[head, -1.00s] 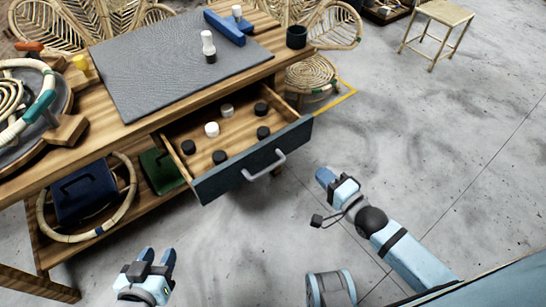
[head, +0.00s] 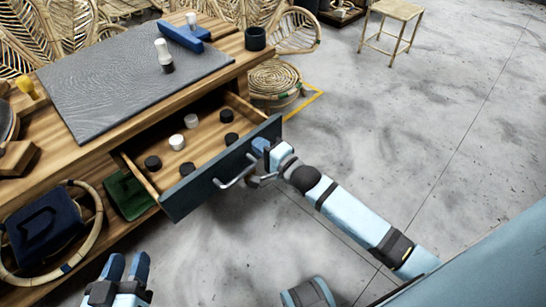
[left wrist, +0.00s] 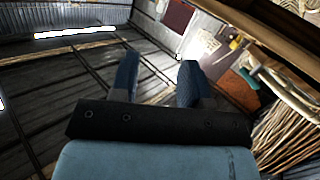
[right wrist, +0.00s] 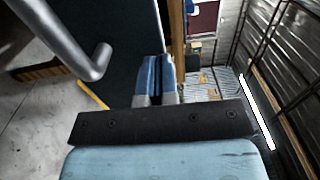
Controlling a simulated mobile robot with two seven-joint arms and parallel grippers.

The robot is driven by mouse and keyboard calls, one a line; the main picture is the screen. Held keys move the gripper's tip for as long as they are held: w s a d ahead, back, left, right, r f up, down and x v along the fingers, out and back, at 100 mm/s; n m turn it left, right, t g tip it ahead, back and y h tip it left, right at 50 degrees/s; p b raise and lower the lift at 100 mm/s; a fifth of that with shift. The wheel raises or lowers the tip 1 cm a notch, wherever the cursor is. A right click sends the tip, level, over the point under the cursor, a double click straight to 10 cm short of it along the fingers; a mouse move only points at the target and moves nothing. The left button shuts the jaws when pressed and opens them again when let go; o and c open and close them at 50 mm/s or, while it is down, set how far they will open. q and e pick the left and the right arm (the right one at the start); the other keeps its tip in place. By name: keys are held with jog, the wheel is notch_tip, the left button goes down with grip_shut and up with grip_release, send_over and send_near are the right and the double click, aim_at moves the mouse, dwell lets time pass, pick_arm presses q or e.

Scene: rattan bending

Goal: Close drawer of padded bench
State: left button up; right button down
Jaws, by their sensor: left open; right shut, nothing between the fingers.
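The padded bench (head: 85,150) is wooden with a grey pad (head: 135,75) on top. Its drawer (head: 200,160) is pulled out, with a dark front panel and a metal handle (head: 233,178). Several black and white round pieces lie inside. My right gripper (head: 262,148) is shut and empty, at the right part of the drawer front beside the handle; whether it touches cannot be told. In the right wrist view, its fingers (right wrist: 155,80) are together beside the dark panel (right wrist: 120,45) and handle (right wrist: 80,55). My left gripper (head: 125,268) is open and empty, low at the lower left; its fingers also show in the left wrist view (left wrist: 157,82).
A blue tool (head: 183,35), white-and-black pieces and a dark cup (head: 255,38) stand on the bench. Below are a blue bin (head: 42,228), a green bin (head: 128,193) and a rattan ring (head: 95,225). A stool (head: 395,12) stands far off.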

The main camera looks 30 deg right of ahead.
jog(key=shift+w+a, duration=0.15)
jog(key=shift+w, duration=0.35)
pick_arm(q)
jog(key=shift+w+d+r+t+h, duration=0.1)
jog(key=shift+d+r+t+h, duration=0.15)
jog(key=shift+r, duration=0.45)
pick_arm(e)
jog(key=shift+w, duration=0.1)
